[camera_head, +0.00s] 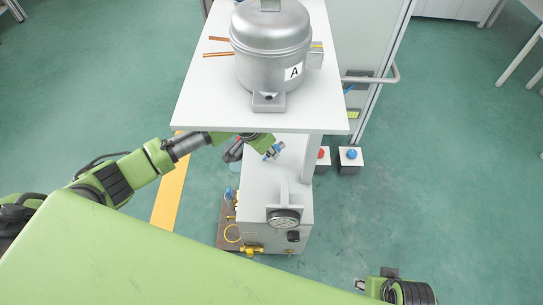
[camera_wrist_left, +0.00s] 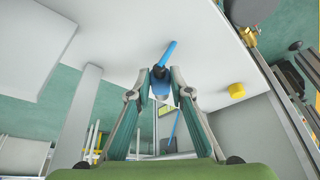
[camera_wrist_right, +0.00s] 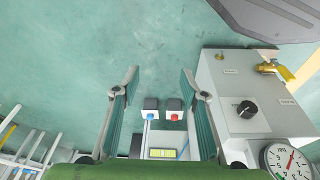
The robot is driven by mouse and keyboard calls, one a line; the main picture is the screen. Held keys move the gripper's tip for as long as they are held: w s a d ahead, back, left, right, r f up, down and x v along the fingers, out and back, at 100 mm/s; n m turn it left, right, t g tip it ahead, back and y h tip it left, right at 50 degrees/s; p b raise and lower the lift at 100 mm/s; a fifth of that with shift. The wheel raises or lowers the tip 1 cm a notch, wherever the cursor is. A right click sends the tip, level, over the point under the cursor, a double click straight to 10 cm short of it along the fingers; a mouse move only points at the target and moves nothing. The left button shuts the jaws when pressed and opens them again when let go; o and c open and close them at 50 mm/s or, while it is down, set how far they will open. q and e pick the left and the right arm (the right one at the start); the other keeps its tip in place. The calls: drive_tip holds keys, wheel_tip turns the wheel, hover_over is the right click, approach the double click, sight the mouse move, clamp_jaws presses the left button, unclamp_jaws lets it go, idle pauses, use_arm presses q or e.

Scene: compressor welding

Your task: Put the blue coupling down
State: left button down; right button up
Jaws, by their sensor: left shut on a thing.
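My left gripper (camera_wrist_left: 160,80) is shut on the blue coupling (camera_wrist_left: 160,73) in the left wrist view. A blue stem or hose points up from between the fingertips. My right gripper (camera_wrist_right: 160,78) is open and empty in the right wrist view, over the floor beside the machine.
A grey compressor (camera_head: 270,45) marked A stands on the white table (camera_head: 205,105), with copper pipes (camera_head: 217,54) to its left. The machine carries a gauge (camera_head: 284,217) and brass valves (camera_head: 250,249). Red (camera_head: 320,156) and blue (camera_head: 351,155) button boxes stand to its right.

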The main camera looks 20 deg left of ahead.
use_arm(q)
drive_tip(key=shift+w+d, duration=0.25)
drive_tip(key=shift+w, duration=0.15)
drive_tip(key=shift+f+b, duration=0.7)
drive_tip(key=shift+f, duration=1)
use_arm(e)
drive_tip(key=shift+w+v, duration=0.2)
drive_tip(key=shift+v, duration=1.15)
drive_tip(key=shift+w+v, duration=0.2)
drive_tip(key=shift+v, duration=1.2)
use_arm(q)
drive_tip(key=shift+f, duration=0.15)
use_arm(e)
drive_tip(key=shift+r, duration=0.1)
use_arm(q)
drive_tip(key=c, duration=1.8)
unclamp_jaws()
drive_tip(key=shift+c, duration=0.2)
drive_tip(key=shift+r, duration=0.2)
drive_tip(key=shift+s+a+r, duration=0.1)
drive_tip(key=shift+r, duration=0.2)
drive_tip(key=p+v, duration=0.2)
drive_tip(key=v, duration=0.4)
drive_tip(key=shift+s+r, duration=0.2)
drive_tip(key=shift+r, duration=0.15)
use_arm(e)
wheel_tip(320, 180, down, 9)
